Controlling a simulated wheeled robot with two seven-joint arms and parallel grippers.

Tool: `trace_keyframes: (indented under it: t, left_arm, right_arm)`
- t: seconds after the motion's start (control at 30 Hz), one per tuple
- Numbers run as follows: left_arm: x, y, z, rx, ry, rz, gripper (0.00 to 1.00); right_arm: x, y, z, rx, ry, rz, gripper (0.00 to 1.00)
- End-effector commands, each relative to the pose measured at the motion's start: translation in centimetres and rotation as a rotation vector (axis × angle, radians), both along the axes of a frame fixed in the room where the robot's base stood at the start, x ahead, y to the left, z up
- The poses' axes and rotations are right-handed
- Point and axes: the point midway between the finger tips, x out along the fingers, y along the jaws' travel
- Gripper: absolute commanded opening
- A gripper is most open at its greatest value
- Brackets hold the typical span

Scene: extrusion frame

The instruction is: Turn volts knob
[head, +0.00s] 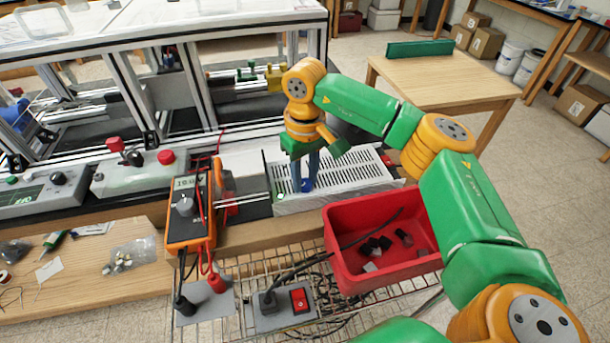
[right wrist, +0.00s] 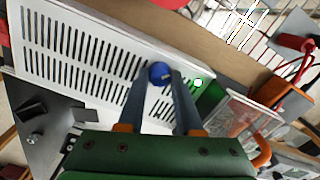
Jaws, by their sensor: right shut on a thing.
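The blue volts knob (head: 307,185) sits on the white slotted power supply box (head: 352,178), near its front left end. My right gripper (head: 303,183) reaches down from above, its blue fingers at the knob. In the right wrist view the knob (right wrist: 160,72) shows between the two fingertips, and the gripper is shut on it. The fingers hide part of the knob, and I cannot read its setting. A small green light (right wrist: 198,83) is beside it on the white box. My left gripper is not in view.
An orange multimeter (head: 190,212) stands left of the box, with red and black leads. A red bin (head: 345,262) with small dark parts is in front. A wire rack with sockets and a red switch (head: 299,299) is at the front. An aluminium frame stands behind.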

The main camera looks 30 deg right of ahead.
Motion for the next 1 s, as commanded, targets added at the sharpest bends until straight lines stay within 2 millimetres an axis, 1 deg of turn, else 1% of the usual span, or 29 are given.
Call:
trace_keyframes:
  t: [0.03,0.07,0.1,0.13,0.17,0.47,0.57,0.7,0.8,0.9,1.0]
  left_arm:
    - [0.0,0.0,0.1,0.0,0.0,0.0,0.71]
    - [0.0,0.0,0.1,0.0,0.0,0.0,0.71]
    - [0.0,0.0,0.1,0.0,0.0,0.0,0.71]
    - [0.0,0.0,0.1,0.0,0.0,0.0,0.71]
    - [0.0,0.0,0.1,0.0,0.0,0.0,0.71]
    - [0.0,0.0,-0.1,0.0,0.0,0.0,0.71]
    - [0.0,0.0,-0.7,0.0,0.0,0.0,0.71]
    - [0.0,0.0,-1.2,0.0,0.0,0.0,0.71]
    - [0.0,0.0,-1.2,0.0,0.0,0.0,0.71]
    - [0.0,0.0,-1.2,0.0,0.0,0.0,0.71]
    - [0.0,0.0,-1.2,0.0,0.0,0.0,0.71]
  right_arm:
    - [0.2,0.0,0.2,0.001,-0.009,-0.002,0.0]
    - [0.2,0.0,0.2,0.001,-0.009,-0.002,0.39]
    - [0.2,0.0,0.2,0.001,-0.009,-0.002,0.5]
    - [0.2,0.0,0.2,0.001,-0.008,-0.002,0.58]
    - [0.1,0.0,0.2,0.001,-0.007,-0.002,0.64]
    - [0.1,0.0,0.2,0.0,-0.004,-0.001,0.64]
    - [0.2,0.0,1.5,0.001,-0.009,-0.003,0.64]
    - [0.2,0.0,4.7,0.001,-0.009,-0.001,0.64]
    - [0.1,0.0,6.4,0.001,-0.007,-0.002,0.64]
    - [0.1,0.0,7.1,0.001,-0.005,-0.002,0.64]
    - [0.1,0.0,7.2,0.001,-0.004,-0.001,0.64]
